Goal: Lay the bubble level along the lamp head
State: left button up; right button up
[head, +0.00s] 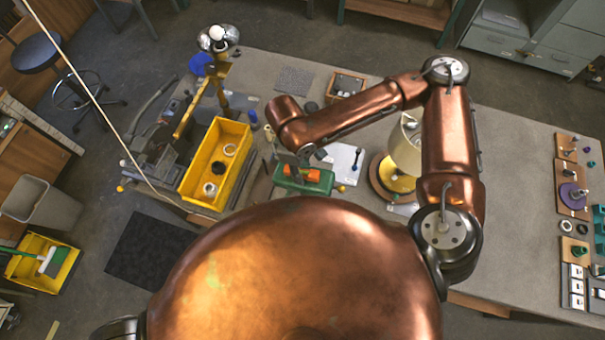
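My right arm reaches in from the right and bends back left across the table. Its gripper (303,160) points down over an orange block-like thing (307,174) in a green tray-like holder (300,187). The fingers are small and partly hidden, so I cannot tell whether they are open or touch the orange thing. A yellow jointed lamp stands at the back left, with a silver lamp head (228,32) and white bulb at its top. I cannot pick out the bubble level for certain; the orange thing may be it. My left gripper is out of view.
A yellow bin (235,131) with rings stands left of the green holder. A cream-shaded lamp (405,152) on a round wooden base stands right of it. Boards with small parts (570,190) line the right end. The grey table (515,190) is clear between.

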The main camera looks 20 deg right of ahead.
jog(key=shift+r, duration=0.15)
notch_tip(320, 180, up, 12)
jog(key=w+a, duration=0.1)
jog(key=shift+a+f, duration=0.2)
jog(key=shift+a, duration=0.05)
dwell(0.4)
